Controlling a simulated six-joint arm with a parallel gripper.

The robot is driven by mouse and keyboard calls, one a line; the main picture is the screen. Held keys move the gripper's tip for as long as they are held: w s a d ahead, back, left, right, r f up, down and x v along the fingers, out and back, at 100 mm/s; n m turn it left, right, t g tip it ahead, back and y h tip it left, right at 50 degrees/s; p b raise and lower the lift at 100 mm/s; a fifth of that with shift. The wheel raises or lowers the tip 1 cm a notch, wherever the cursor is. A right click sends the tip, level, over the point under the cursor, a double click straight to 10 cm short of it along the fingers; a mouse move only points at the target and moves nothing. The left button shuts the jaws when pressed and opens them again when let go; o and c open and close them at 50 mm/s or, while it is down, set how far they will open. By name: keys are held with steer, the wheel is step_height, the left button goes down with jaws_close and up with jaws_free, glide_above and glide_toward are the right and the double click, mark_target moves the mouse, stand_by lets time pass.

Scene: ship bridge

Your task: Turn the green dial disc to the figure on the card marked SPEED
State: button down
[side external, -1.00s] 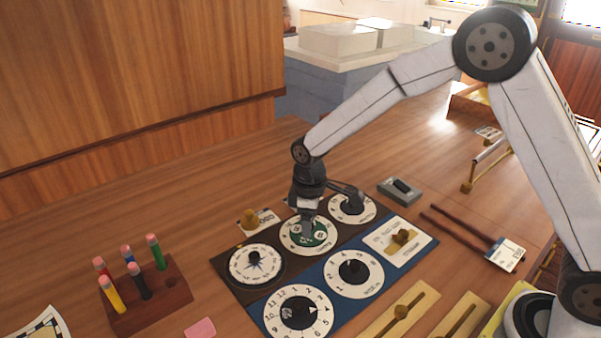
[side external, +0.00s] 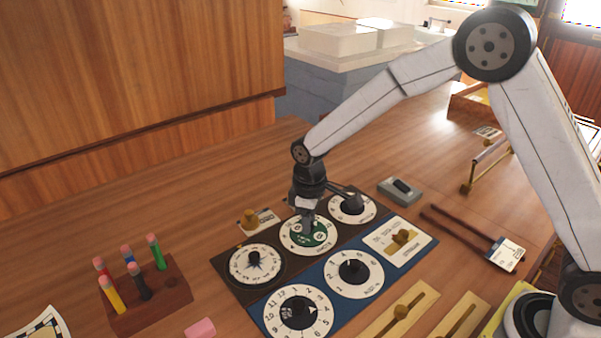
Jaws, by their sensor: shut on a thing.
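The green dial disc (side external: 318,239) sits at the centre of a white numbered ring (side external: 329,246) in the back row of the dial panel. My gripper (side external: 307,224) points down over it and is shut on the disc's knob, which the fingers mostly hide. The figures on the ring are too small to read. I cannot tell which card is marked SPEED.
Other dials surround the green one: a compass-like dial (side external: 256,264), a blue-panel dial (side external: 354,274), a clock-like dial (side external: 298,312) and a rear dial (side external: 352,208). A wooden block with coloured pencils (side external: 150,296) stands left. A grey switch box (side external: 400,191) stands behind right.

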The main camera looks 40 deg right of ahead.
steer(key=m, duration=0.6)
stand_by(0.3)
steer(key=shift+m, duration=0.3)
steer(key=shift+c, duration=2)
jaws_free()
steer(key=shift+r, duration=0.15)
steer(key=shift+r, duration=3.8)
steer(key=shift+s+d, duration=0.1)
steer(key=s+d+f+t, duration=0.1)
steer(key=s+d, duration=0.2)
steer(key=s, duration=0.2)
steer(key=s+d+f, duration=0.1)
steer(key=s+d, duration=0.2)
steer(key=s, duration=0.3)
steer(key=s+d+f+t, duration=0.1)
steer(key=s+d, duration=0.1)
steer(key=s, duration=0.4)
steer(key=shift+s+d+f+t, duration=0.1)
steer(key=shift+d+f+t, duration=0.2)
steer(key=shift+d+f, duration=0.1)
